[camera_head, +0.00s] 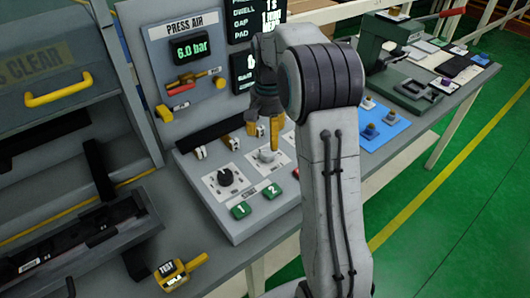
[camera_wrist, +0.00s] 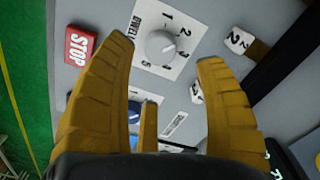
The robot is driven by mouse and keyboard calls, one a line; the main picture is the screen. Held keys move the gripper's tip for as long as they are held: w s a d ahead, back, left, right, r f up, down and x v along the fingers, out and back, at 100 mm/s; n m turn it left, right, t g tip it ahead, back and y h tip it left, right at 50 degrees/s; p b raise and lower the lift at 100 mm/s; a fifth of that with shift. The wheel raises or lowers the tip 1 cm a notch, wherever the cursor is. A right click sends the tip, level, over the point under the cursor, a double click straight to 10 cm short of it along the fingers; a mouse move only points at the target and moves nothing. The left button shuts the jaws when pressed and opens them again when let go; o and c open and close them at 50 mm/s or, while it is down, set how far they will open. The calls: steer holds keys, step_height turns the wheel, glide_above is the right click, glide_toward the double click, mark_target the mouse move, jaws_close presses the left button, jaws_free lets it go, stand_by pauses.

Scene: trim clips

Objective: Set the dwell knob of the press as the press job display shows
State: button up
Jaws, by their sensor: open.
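The dwell knob (camera_wrist: 160,46) is a round light-grey knob on a white plate marked DWELL, with numbers from 1 to 5 around it. Its pointer setting is hard to read. In the head view a light-grey knob (camera_head: 266,155) sits on the sloped press panel below my gripper (camera_head: 272,128). In the wrist view my gripper (camera_wrist: 168,72) has its yellow fingers spread wide, with the knob between and beyond the tips; I see no contact. The press job display (camera_head: 262,18) has a DWELL line that appears to read 1 s; my arm covers part of the display.
A black knob (camera_head: 227,177) and green buttons 1 (camera_head: 241,210) and 2 (camera_head: 272,191) sit nearby. A red STOP button (camera_wrist: 79,46) is left of the dwell plate. White-faced switches (camera_wrist: 238,40) stand to its right. A press air display (camera_head: 191,50) reads 6.0 bar.

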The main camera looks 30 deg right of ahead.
mark_target(268, 151)
steer(key=shift+f, duration=3.6)
steer(key=shift+c, duration=0.4)
steer(key=c, duration=1.1)
steer(key=n, duration=0.5)
steer(key=shift+n, duration=2.3)
steer(key=shift+a, duration=0.1)
